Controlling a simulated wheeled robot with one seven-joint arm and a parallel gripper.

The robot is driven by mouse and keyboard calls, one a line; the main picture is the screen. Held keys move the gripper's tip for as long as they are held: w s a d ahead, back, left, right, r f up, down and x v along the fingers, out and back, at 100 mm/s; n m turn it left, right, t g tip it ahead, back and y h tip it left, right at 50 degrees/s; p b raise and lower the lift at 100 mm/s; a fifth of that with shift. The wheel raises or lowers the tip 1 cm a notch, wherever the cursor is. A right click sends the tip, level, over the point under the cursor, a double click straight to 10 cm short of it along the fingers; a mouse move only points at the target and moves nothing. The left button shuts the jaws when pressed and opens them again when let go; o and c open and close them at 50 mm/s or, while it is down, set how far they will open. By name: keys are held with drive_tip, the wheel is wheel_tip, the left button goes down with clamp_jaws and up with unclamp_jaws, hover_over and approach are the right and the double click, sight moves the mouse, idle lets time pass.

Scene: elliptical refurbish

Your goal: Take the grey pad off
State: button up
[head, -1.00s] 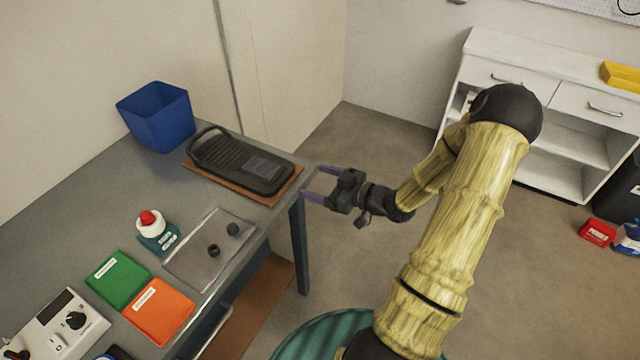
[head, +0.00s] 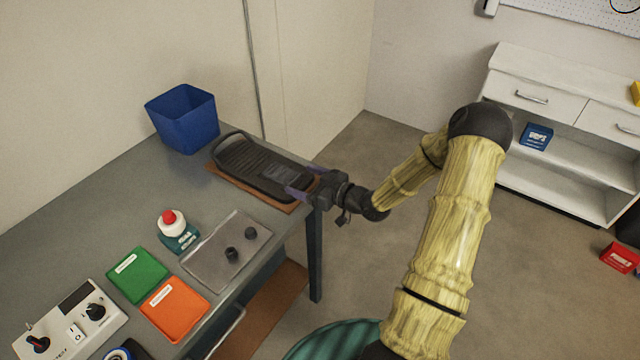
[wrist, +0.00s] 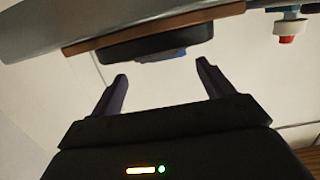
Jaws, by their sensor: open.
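A black foot pedal (head: 240,160) with a ribbed top and a raised rim at its far end lies on a brown board (head: 226,177) on the table. A flat grey pad (head: 277,174) is on the pedal's near right part, partly hard to make out beside my fingers. My gripper (head: 296,183) is open with its purple fingers at the pedal's right end, pointing left. In the wrist view, the dark pedal (wrist: 150,45) and the board's edge (wrist: 230,10) appear upside down beyond my open fingers (wrist: 162,85). Nothing shows between the fingers there. Whether they touch the pedal is unclear.
A blue bin (head: 184,120) stands behind the pedal. Nearer are a bottle with a red cap (head: 177,232), a clear tray (head: 205,258) with dark knobs, green (head: 138,275) and orange (head: 174,310) squares, and a control box (head: 68,325). A white shelf unit (head: 560,65) stands right.

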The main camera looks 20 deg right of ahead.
sight(283, 173)
drive_tip(key=p+x, duration=0.1)
drive_tip(key=x, duration=0.6)
drive_tip(key=shift+w+f, duration=0.1)
drive_tip(key=shift+w, duration=0.05)
drive_tip(key=shift+c, duration=0.2)
drive_tip(key=c, duration=1.3)
drive_tip(key=shift+r+p, duration=1.55)
drive_tip(key=shift+r, duration=1)
